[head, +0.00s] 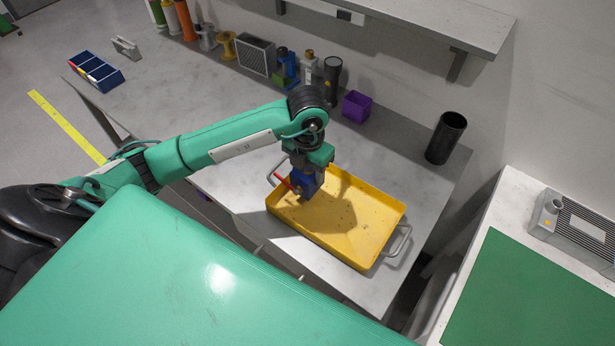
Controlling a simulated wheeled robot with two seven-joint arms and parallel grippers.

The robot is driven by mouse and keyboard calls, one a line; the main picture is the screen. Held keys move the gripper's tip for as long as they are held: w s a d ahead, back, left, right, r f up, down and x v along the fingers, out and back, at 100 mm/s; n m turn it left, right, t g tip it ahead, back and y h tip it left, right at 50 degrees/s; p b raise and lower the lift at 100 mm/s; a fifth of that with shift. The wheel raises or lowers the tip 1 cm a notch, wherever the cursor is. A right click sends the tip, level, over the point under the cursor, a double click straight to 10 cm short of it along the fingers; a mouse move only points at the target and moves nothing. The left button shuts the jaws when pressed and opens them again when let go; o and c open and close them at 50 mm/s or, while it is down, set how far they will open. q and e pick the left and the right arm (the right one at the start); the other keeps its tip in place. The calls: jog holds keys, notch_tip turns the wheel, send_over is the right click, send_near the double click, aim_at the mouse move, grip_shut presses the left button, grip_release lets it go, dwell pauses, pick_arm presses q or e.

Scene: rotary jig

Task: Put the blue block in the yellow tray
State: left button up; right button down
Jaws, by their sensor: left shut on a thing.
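The yellow tray (365,215) lies on the grey bench, with a metal handle at each end. My left gripper (302,190) points down over the tray's left end. It is shut on the blue block (303,178), which is partly hidden by the gripper. The block is over the inside of the tray near its left wall; I cannot tell whether it touches the floor. A thin red piece (288,182) shows beside the block. My right gripper is not in view.
A purple box (357,107) and a black cylinder (446,138) stand behind the tray. Several bottles and parts line the back wall, with a grey shelf (410,20) above. A side table with a green mat (535,290) is at the right. The tray's right half is empty.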

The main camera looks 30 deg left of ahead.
pick_arm(q)
notch_tip(320, 180, down, 3)
jog(key=shift+f+p, duration=0.2)
jog(key=shift+p, duration=0.2)
jog(key=shift+f, duration=0.25)
jog(key=o, duration=1.3)
jog(key=shift+r, duration=0.25)
notch_tip(320, 180, up, 11)
jog(key=b, duration=0.3)
jog(key=shift+f, duration=0.2)
jog(key=shift+r, duration=0.55)
jog(key=shift+s, duration=0.1)
